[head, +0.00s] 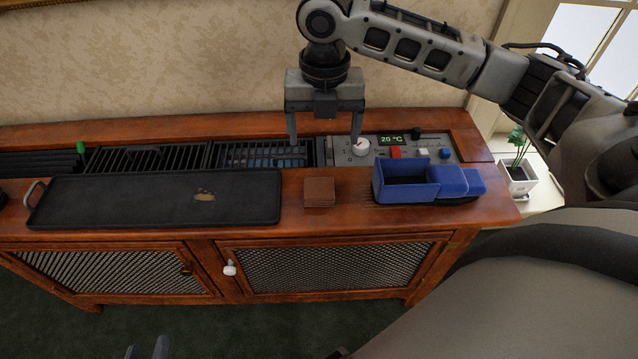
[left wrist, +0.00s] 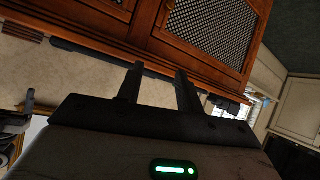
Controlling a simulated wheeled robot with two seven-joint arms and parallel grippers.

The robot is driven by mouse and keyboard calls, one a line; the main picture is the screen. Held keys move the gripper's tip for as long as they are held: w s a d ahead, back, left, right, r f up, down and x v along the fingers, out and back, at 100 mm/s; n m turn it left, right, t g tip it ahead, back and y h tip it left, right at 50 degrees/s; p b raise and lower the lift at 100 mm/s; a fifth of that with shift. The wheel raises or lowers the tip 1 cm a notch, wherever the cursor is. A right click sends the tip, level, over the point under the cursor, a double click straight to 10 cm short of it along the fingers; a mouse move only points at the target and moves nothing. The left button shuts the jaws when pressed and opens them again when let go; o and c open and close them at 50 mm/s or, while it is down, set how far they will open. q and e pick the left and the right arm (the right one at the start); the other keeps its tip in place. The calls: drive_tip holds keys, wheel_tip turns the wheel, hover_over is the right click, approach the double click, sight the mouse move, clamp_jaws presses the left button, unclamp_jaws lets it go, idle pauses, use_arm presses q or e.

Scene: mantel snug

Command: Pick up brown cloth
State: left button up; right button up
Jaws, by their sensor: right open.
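The brown cloth (head: 319,192) is a small folded square lying flat on the front part of the wooden cabinet top (head: 340,222), between a black tray and a blue box. My right gripper (head: 325,140) is open and empty, pointing down above the back of the cabinet, behind and above the cloth and apart from it. My left gripper (head: 146,351) shows only its fingertips at the bottom edge of the head view, low in front of the cabinet. In the left wrist view its fingers (left wrist: 156,72) are apart with nothing between them.
The black tray (head: 120,203) with a brown mark lies left of the cloth. The blue open box (head: 405,192) stands close on its right. Behind are a dark grille (head: 150,158) and a control panel (head: 425,150) with a white knob (head: 361,147). A potted plant (head: 518,175) stands far right.

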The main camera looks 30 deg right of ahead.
drive_tip(key=b, duration=0.1)
hover_over(319, 187)
drive_tip(key=f, duration=0.8)
drive_tip(key=shift+s+d+f, duration=0.2)
drive_tip(key=shift+d+f, duration=0.05)
drive_tip(key=shift+f, duration=0.05)
drive_tip(key=shift+w+a+f+b, duration=0.1)
drive_tip(key=shift+a+f+b, duration=0.1)
drive_tip(key=shift+f, duration=1.3)
drive_tip(key=shift+w+a+f+b, duration=0.1)
drive_tip(key=shift+f+b, duration=0.1)
drive_tip(key=shift+f, duration=1.3)
drive_tip(key=shift+c, duration=0.3)
drive_tip(key=c, duration=1)
